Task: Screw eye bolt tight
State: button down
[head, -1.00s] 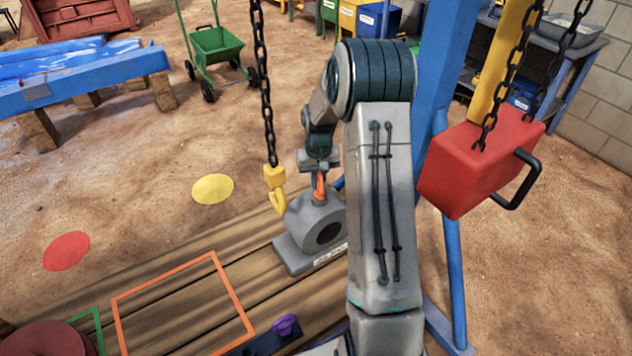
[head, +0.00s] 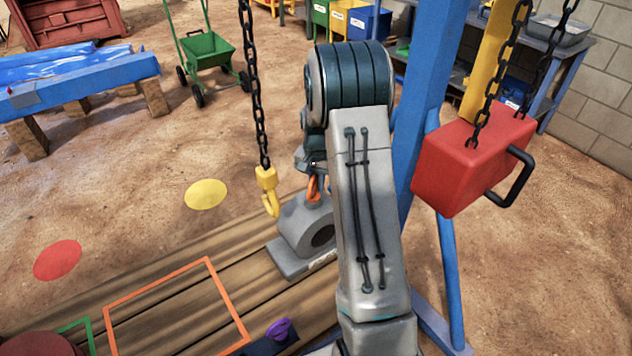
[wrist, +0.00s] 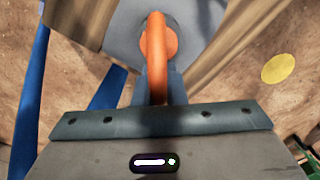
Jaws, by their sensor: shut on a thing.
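The orange eye bolt (head: 313,188) stands on top of the grey bearing housing (head: 298,238), which lies on the wooden deck. My gripper (head: 315,177) reaches down from above and is shut on the eye bolt's ring. In the wrist view the eye bolt (wrist: 157,50) shows nearly edge-on between the fingers, with its round collar over the grey housing (wrist: 125,30). The thread and the fit of the collar against the housing are hidden.
A yellow hook (head: 267,190) on a black chain hangs just left of the housing. A blue post (head: 428,90) and a hanging red block (head: 470,165) stand right of my arm. An orange outlined square (head: 107,310) marks bare deck at front left.

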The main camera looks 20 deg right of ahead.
jog(key=shift+s+d+f, duration=0.1)
jog(key=shift+d+f, duration=0.05)
jog(key=shift+d, duration=0.05)
jog(key=m, duration=0.3)
jog(key=s+m, duration=0.1)
jog(key=shift+d+f+m, duration=0.1)
jog(key=shift+d+m, duration=0.2)
jog(key=shift+m, duration=0.1)
jog(key=shift+s, duration=0.1)
jog(key=shift+s+m, duration=0.2)
jog(key=shift+m, duration=0.5)
jog(key=c, duration=1.4)
grip_release()
jog(key=shift+w+d, duration=0.1)
jog(key=shift+d, duration=0.05)
jog(key=shift+a, duration=0.2)
jog(key=shift+w, duration=0.1)
notch_tip(320, 180, up, 14)
